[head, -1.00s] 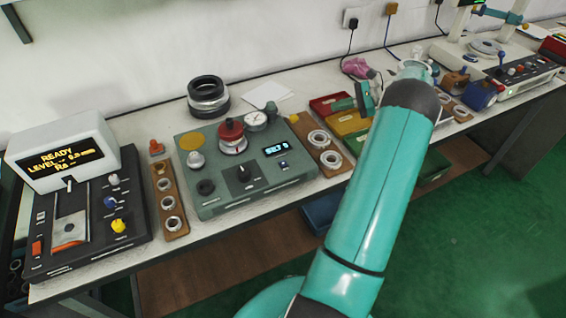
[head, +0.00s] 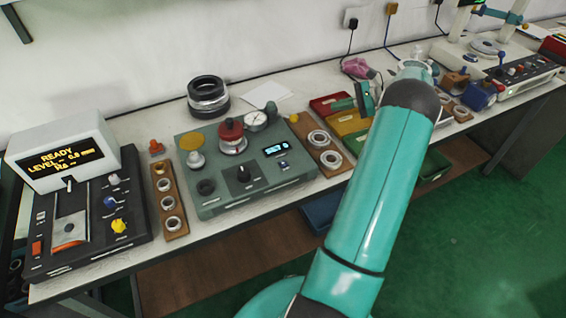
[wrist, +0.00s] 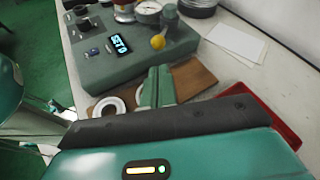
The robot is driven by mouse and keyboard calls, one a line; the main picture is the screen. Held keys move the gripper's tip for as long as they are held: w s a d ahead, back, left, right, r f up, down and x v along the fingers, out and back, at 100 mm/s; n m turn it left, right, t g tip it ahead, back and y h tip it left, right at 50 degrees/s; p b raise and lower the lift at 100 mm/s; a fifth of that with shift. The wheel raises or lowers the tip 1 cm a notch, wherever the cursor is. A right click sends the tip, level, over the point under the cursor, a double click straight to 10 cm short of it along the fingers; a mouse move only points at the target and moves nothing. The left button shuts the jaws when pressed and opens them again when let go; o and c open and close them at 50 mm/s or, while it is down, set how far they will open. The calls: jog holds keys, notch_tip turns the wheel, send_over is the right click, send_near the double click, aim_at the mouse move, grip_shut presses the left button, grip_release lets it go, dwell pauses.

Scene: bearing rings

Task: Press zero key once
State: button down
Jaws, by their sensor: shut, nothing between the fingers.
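The grey-green gauge unit (head: 215,203) stands mid-bench. Its lit display (head: 275,150) also shows in the wrist view (wrist: 119,45), where it seems to read "SET 0". A small blue key (head: 283,164) sits just below the display; it appears in the wrist view (wrist: 92,52) as a small bluish spot. I cannot read any label on it. My gripper (head: 342,104) is shut and empty, above the bench to the right of the unit and apart from the key. In the wrist view its green fingers (wrist: 158,84) point toward the unit, over a brown board.
A dial gauge (head: 256,121) and a red-topped post (head: 230,131) rise from the unit. A yellow knob (wrist: 158,42) stands near its edge. A wooden ring board (head: 327,158) and coloured bins (head: 350,124) lie right of it. A tester reading READY (head: 62,155) stands left.

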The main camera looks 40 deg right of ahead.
dwell(0.4)
notch_tip(320, 180, up, 3)
jog(key=n+g+h, duration=0.2)
jog(key=n+h, duration=0.1)
jog(key=h, duration=0.2)
send_over(287, 164)
jog(key=shift+r, duration=0.1)
jog(key=shift+s, duration=0.1)
jog(key=shift+f, duration=4.45)
jog(key=shift+f, duration=0.4)
